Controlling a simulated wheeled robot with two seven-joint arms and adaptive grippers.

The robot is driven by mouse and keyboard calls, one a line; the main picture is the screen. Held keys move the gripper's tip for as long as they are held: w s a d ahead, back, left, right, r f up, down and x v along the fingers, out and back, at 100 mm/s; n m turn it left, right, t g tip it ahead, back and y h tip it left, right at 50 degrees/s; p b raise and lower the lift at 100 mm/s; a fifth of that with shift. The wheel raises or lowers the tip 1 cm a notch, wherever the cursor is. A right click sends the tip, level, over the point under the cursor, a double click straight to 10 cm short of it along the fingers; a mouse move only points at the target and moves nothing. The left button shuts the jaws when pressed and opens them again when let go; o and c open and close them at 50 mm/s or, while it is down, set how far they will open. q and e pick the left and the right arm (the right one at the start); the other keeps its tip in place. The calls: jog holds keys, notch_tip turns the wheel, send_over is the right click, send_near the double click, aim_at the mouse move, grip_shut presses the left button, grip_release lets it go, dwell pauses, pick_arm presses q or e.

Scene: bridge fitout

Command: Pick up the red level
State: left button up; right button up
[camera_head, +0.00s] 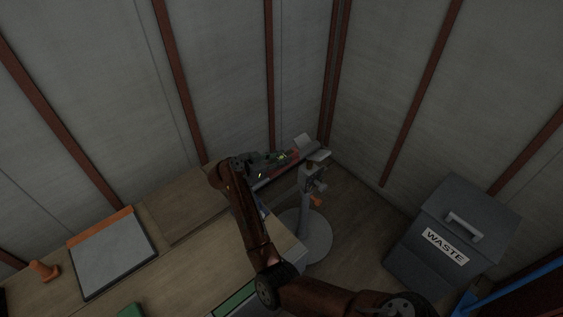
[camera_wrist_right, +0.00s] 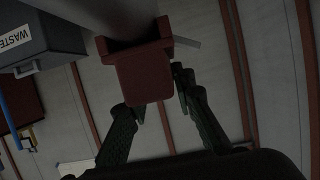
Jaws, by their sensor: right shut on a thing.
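In the right wrist view the red level (camera_wrist_right: 146,74) is a dark red block between the two fingers of my right gripper (camera_wrist_right: 161,97), which is shut on it. The level lies against a thick grey pipe (camera_wrist_right: 95,18); I cannot tell whether they touch. In the head view my right gripper (camera_head: 285,158) is by the pipe at the top of a grey stand (camera_head: 307,178). Only a small reddish patch of the level (camera_head: 296,155) shows there, the rest hidden by the gripper. My left gripper is not in view.
A wooden bench (camera_head: 190,268) at the lower left holds a grey board with an orange edge (camera_head: 112,252), an orange knob-like thing (camera_head: 43,270) and a green item (camera_head: 131,311). A grey waste bin (camera_head: 440,245) stands right. Panelled walls close in behind the stand.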

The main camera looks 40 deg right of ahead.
grip_shut()
